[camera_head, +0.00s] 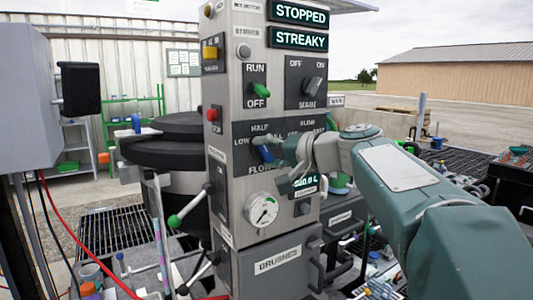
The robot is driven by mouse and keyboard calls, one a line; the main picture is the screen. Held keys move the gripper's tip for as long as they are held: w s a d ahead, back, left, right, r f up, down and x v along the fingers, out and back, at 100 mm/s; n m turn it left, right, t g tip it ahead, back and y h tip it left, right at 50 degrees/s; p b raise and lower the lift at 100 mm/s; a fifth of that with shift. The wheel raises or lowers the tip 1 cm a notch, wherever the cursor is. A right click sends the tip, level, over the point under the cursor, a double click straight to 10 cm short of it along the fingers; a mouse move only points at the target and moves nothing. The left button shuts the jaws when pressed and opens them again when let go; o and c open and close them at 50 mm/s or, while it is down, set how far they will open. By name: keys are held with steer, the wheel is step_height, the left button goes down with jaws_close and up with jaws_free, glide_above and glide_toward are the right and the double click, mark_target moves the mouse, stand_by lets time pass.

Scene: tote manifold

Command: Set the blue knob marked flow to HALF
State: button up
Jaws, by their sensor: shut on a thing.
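The blue knob (265,153) is on the dark panel of the grey control column, just above the FLOW label. LOW, HALF and a partly covered label that looks like FULL are set around it. My gripper (284,152) reaches in from the right and is shut on the blue knob. The fingers hide the knob's right side, so I cannot tell exactly which mark it points at.
Above are a green RUN/OFF handle (261,90) and a black MAIN switch (312,87). Right of the knob, my arm covers part of another dial. Below are a round gauge (262,209) and a BRUSHES drawer (277,260). Green-tipped levers (187,211) stick out at left.

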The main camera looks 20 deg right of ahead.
steer(key=m, duration=0.2)
steer(key=m+t+y, duration=0.1)
steer(key=m, duration=0.1)
steer(key=shift+f+y, duration=0.15)
steer(key=shift+y, duration=0.15)
steer(key=shift+m, duration=0.5)
steer(key=shift+f, duration=0.1)
steer(key=o, duration=1.1)
steer(key=shift+w, duration=0.1)
steer(key=shift+o, duration=0.2)
steer(key=shift+d, duration=0.1)
